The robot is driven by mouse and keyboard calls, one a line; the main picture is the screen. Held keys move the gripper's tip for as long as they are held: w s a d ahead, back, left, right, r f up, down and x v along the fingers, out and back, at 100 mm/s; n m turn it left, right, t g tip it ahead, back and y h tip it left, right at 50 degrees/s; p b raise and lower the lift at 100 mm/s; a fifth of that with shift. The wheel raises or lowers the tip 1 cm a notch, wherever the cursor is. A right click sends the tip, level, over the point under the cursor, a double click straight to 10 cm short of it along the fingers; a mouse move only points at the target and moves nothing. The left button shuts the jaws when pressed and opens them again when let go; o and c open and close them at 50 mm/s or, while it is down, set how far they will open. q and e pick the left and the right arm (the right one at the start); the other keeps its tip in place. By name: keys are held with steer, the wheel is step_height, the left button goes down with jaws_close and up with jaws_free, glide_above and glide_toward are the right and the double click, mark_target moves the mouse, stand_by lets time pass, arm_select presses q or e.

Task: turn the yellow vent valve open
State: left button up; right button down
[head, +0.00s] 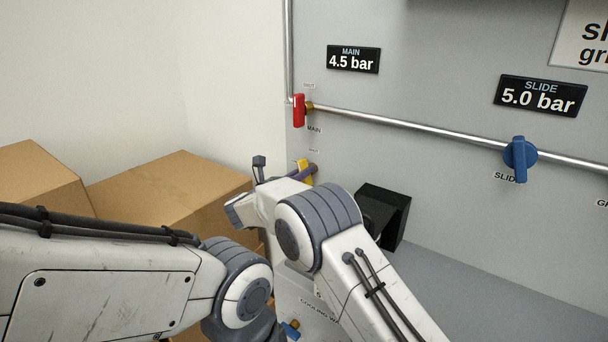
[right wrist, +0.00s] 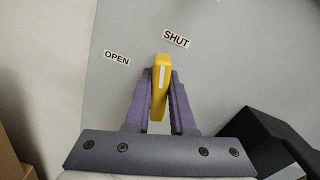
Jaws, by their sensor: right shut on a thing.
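The yellow vent valve (right wrist: 159,88) is a flat lever with a white stripe, on the grey panel in the right wrist view. Its tip points up, just left of the SHUT label (right wrist: 176,39) and right of the OPEN label (right wrist: 117,58). My right gripper (right wrist: 160,95) is shut on the lever, one purple finger on each side. In the head view the valve (head: 302,168) shows only in part beyond my right wrist, below the red main valve (head: 298,110). My left arm comes in from the left; its gripper is not in view.
A blue slide valve (head: 519,158) sits on a pipe (head: 420,124) to the right. A black open box (head: 384,214) juts from the panel close to my right arm. Cardboard boxes (head: 165,193) stand at the left. A blue-handled valve (head: 290,329) is low down.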

steer(key=n, duration=0.3)
steer(key=shift+a, duration=0.1)
steer(key=n, duration=0.3)
steer(key=shift+a+n+p, duration=0.15)
steer(key=shift+n+p, duration=0.15)
steer(key=shift+p, duration=0.05)
steer(key=n, duration=0.2)
steer(key=n+p, duration=0.1)
steer(key=n, duration=0.1)
steer(key=shift+w+a+f+p, duration=0.1)
steer(key=shift+f+p, duration=0.1)
steer(key=shift+p, duration=0.1)
steer(key=shift+f+n+p, duration=0.2)
steer(key=shift+n+p, duration=0.45)
steer(key=shift+n, duration=1.15)
steer(key=shift+f+n, duration=0.1)
steer(key=shift+n, duration=0.2)
steer(key=c, duration=0.8)
jaws_free()
steer(key=shift+a, duration=0.1)
steer(key=shift+o, duration=0.2)
